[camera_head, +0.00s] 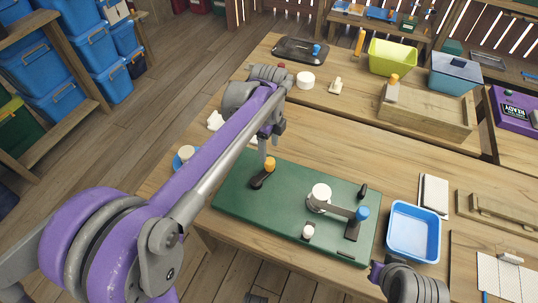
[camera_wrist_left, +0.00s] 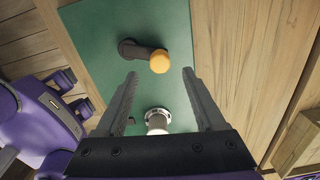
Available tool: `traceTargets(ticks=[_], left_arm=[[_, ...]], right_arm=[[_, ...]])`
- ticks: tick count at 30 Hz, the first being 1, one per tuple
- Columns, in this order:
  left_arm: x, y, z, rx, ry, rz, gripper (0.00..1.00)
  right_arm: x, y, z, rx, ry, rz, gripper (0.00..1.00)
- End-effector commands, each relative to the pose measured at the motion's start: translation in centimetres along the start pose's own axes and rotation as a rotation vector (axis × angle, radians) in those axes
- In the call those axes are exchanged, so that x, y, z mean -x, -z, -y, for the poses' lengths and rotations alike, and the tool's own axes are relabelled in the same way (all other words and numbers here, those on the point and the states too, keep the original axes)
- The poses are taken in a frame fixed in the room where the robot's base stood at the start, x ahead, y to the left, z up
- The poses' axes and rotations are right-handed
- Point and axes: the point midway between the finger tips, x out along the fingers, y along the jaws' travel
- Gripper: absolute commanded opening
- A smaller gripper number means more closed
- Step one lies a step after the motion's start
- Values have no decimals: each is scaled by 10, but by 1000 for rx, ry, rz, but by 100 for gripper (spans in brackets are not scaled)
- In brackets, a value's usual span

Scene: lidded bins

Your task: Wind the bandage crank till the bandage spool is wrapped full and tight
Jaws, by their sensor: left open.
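A green board (camera_head: 235,190) lies on the wooden table. On its left part is a dark crank arm (camera_head: 257,182) with an orange knob (camera_head: 269,164). Farther right on the board are a white roll (camera_head: 321,191) and a grey arm (camera_head: 332,207) with a blue knob (camera_head: 361,213). My left gripper (camera_head: 262,150) is over the orange knob. In the left wrist view my left gripper (camera_wrist_left: 158,75) is open, its fingers apart, with the orange knob (camera_wrist_left: 159,61) just beyond the tips. Part of my right arm shows at bottom right; its jaws are unclear.
A blue tray (camera_head: 414,232) stands right of the board. A small white piece (camera_head: 308,231) and a black peg (camera_head: 363,191) are on the board. My left arm hides part of the table.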

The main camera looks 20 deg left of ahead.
Motion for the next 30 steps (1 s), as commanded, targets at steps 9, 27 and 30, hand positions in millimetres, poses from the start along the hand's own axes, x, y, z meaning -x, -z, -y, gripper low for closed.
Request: traceTargets(ticks=[9,27,30], left_arm=[[35,0,0,0,0,0,71],[36,0,0,0,0,0,71],[36,0,0,0,0,0,71]], right_arm=[[2,2,0,0,0,-1,0],[2,2,0,0,0,-1,0],[2,2,0,0,0,-1,0]])
